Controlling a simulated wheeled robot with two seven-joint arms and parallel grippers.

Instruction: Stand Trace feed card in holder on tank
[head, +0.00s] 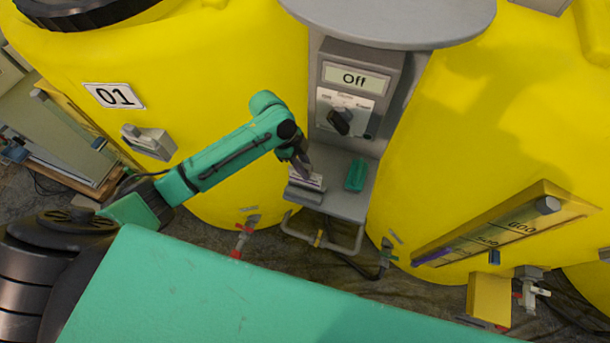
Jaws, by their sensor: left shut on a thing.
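My left gripper (302,166) points down over the small grey shelf below the control panel. It is shut on a pale card with a dark purplish stripe (312,182), seen small and nearly edge-on; its lettering is not readable. The card is right at a grey block (304,196) on the shelf's left side; I cannot tell whether it still sits in that block or is just above it. A grey holder (148,141) is fixed to the front of the yellow tank (225,85) marked 01, left of my forearm. My right gripper is out of view.
A green block (356,175) lies on the shelf (345,207), right of the gripper. The panel (345,112) with a black knob and "Off" display rises behind. A second yellow tank (450,130) with a level gauge stands right. Pipes and valves hang below.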

